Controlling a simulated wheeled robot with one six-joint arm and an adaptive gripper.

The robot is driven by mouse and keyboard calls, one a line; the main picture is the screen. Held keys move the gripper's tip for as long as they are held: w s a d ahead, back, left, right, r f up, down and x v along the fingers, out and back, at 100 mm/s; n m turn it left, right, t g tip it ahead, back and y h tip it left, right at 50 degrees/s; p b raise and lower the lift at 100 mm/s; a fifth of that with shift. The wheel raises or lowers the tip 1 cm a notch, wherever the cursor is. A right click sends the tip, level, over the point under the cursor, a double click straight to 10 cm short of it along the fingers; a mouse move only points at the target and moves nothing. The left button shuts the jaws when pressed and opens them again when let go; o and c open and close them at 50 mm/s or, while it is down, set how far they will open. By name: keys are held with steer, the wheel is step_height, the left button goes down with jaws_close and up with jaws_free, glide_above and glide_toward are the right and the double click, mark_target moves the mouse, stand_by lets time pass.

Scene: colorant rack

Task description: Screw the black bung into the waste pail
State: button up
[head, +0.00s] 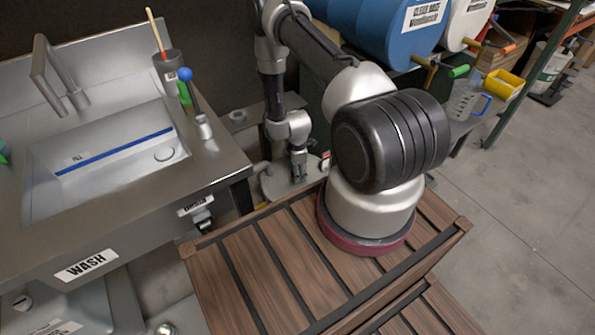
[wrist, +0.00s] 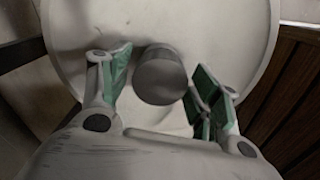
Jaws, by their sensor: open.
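The black bung (wrist: 162,72) shows in the wrist view as a dark grey cylinder standing up from the round pale top of the waste pail (wrist: 225,30). My gripper (wrist: 160,84) is open, with a green-padded finger on each side of the bung. I see gaps on both sides, so it does not grip it. The bung's foot is partly hidden, and I cannot tell how deep it sits. In the head view my gripper (head: 298,172) points down over the pale pail (head: 275,186), between the sink and the wooden deck. The bung cannot be made out there.
The steel sink counter (head: 215,172) labelled WASH is on the left. A slatted wooden deck (head: 280,260) is in front. A blue drum (head: 385,30) and a white drum (head: 468,20) lie at the back, with a clear jug (head: 465,100) below. Open floor is at the right.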

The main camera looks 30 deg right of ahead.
steer(key=c, duration=1)
steer(key=m, duration=0.7)
steer(key=shift+w, duration=0.1)
steer(key=m, duration=0.6)
steer(key=shift+w+d+m, duration=0.1)
steer(key=shift+w+m, duration=0.05)
steer(key=shift+m, duration=0.25)
steer(key=o, duration=1)
